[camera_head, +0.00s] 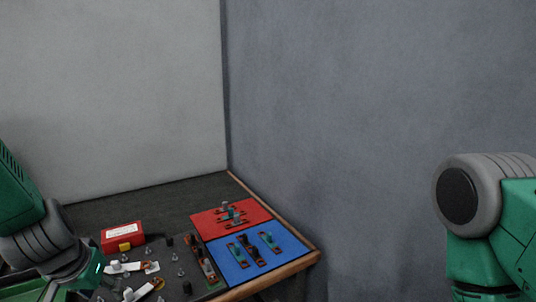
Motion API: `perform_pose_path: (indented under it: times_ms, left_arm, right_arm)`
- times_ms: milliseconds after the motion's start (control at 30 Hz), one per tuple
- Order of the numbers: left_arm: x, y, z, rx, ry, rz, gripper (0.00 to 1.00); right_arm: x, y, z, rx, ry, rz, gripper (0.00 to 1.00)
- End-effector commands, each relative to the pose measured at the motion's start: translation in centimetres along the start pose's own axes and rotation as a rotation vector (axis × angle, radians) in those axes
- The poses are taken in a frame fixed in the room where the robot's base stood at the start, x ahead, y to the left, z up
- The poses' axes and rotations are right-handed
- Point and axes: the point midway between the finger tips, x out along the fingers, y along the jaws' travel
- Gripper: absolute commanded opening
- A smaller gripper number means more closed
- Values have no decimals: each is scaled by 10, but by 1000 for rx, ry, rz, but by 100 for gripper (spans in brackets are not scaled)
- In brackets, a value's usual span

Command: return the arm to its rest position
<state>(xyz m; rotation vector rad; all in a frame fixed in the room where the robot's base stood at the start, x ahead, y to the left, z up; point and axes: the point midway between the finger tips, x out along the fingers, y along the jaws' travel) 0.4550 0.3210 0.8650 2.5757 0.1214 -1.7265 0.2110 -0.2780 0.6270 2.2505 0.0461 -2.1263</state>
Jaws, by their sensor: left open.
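My left arm comes in at the left edge. My left gripper (90,274) is low in the bottom left corner, over the near left part of the dark table (155,203). It is open and I see nothing held in it. Its fingertips are hard to make out at this size. My right arm (490,215) shows at the right edge, with a grey joint and green links. Its gripper is outside the picture.
A red mat (205,224) and a blue mat (287,241) bear several small copper and teal parts at the table's right. A red box (122,234) stands right of my left wrist. Several small fittings lie near it. Walls rise behind; right of the table looks free.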

Motion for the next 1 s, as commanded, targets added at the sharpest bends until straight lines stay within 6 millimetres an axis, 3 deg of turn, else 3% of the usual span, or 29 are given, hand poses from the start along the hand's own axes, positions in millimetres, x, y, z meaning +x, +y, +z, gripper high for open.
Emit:
perform_pose_path:
  times_ms: [267,467,567,700,800,900,1000]
  left_arm:
    - [40,-6,49,35,-72,-64,42]
    - [75,-12,104,75,-134,-100,42]
    - [95,-12,143,100,-174,-105,42]
    - [119,-6,218,137,-242,-76,42]
    - [127,4,267,147,-282,-32,42]
    - [129,12,299,142,-310,8,42]
    - [128,17,316,136,-325,31,42]
  right_arm:
    - [0,1,-1,2,2,1,40]
    - [0,1,0,2,1,1,40]
    - [0,1,0,2,1,1,40]
    - [0,1,0,1,1,1,40]
    - [0,0,0,1,1,1,40]
    - [0,0,0,1,1,1,40]
    - [0,0,0,1,1,1,40]
